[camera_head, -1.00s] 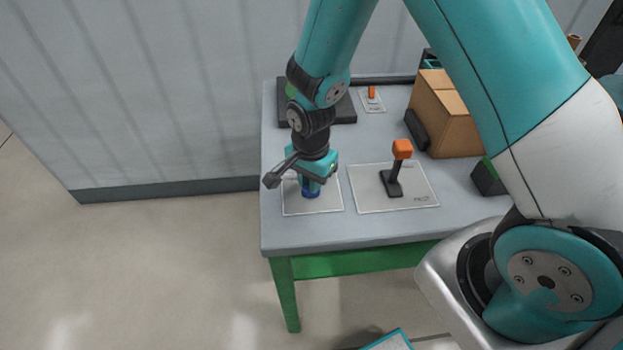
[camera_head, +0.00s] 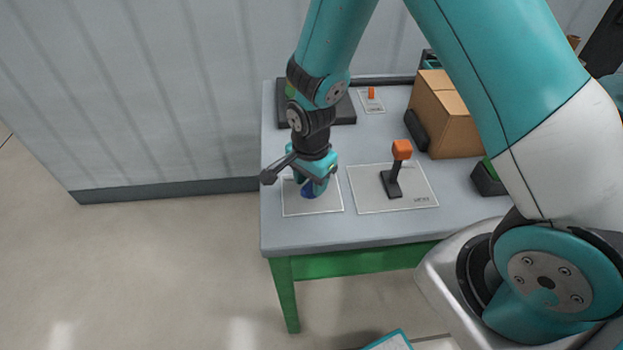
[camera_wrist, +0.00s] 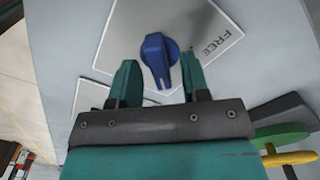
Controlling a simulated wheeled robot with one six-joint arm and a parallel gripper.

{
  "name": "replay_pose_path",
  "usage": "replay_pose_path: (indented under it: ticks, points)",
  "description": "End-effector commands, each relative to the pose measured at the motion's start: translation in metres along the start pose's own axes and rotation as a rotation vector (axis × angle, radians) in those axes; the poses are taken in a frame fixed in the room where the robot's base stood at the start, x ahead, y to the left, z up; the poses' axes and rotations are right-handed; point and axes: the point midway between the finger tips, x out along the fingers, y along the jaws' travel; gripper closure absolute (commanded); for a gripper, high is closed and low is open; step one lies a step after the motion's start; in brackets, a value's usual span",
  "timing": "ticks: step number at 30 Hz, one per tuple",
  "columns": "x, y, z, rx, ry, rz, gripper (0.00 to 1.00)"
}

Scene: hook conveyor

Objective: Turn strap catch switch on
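A blue rotary knob (camera_wrist: 160,60) with a pointer-like grip sits on a light plate (camera_wrist: 100,50) printed "FREE". It also shows in the head view (camera_head: 308,191), partly hidden by my gripper (camera_head: 310,186) on the near left of the table. In the wrist view, my gripper (camera_wrist: 159,66) is open, with one finger on each side of the knob's grip. Gaps show between the fingers and the knob, so it is not clamped. The pointer end of the grip faces down toward the gripper's palm in that view.
On the grey table (camera_head: 355,228), an orange-topped lever (camera_head: 401,150) stands on a plate just right of the knob. A small orange switch (camera_head: 371,93), a cardboard box (camera_head: 445,110) and a dark flat block (camera_head: 342,112) are behind. The table's left edge is close.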

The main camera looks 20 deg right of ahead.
Motion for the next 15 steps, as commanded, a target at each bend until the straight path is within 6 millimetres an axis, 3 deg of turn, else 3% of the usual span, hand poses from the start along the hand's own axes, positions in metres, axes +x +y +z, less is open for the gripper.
replay_pose_path:
  ticks: [8, 15]
  points:
    - [-0.005, 0.000, 0.001, -0.002, -0.001, 0.000, 0.57]
    - [-0.050, -0.001, 0.000, -0.002, 0.000, -0.006, 0.57]
